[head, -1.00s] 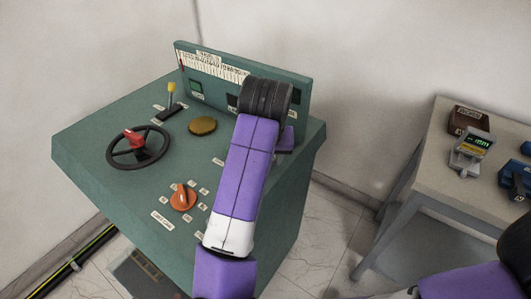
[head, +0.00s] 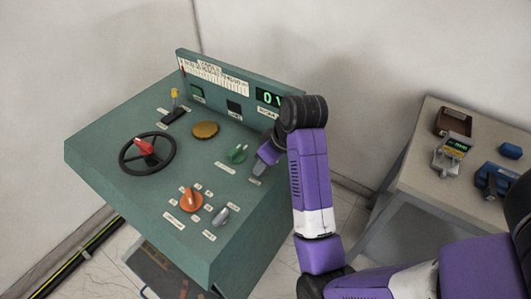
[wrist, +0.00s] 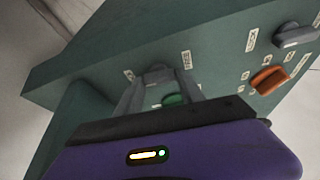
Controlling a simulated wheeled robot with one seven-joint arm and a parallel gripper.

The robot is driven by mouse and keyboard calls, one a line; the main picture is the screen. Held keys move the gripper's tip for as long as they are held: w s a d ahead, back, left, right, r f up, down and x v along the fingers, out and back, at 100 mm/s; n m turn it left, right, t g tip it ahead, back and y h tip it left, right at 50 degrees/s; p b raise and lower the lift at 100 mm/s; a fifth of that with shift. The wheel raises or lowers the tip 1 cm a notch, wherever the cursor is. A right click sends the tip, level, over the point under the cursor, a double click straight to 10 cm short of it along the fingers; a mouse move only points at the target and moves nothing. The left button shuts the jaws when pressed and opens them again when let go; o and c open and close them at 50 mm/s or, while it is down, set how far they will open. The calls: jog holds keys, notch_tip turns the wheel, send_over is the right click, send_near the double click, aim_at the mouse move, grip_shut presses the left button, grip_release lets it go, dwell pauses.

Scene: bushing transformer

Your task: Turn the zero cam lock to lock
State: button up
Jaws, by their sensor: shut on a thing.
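The green control desk (head: 110,155) fills the left and middle of the head view. My gripper (head: 258,168) reaches down to its right-hand part. In the wrist view my gripper (wrist: 157,78) has both grey fingers closed around a small grey knob (wrist: 157,72), which I take to be the zero cam lock. The fingers cover much of this knob, so its exact angle cannot be told. Small white labels (wrist: 187,60) lie beside it; their words are hard to read. In the head view the knob is hidden by my gripper.
A green knob (head: 237,153) sits close to my gripper. An orange knob (head: 191,200), a grey knob (head: 221,215), a black handwheel (head: 134,164) and a brass disc (head: 205,130) are also on the desk. A side table (head: 407,171) with instruments stands right.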

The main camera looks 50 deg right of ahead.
jog(key=shift+r+n+y+p, duration=0.1)
jog(key=shift+n+y+p, duration=0.2)
jog(key=shift+n+p, duration=0.4)
jog(key=o, duration=1.4)
jog(key=shift+c, duration=0.2)
jog(key=shift+p, duration=0.3)
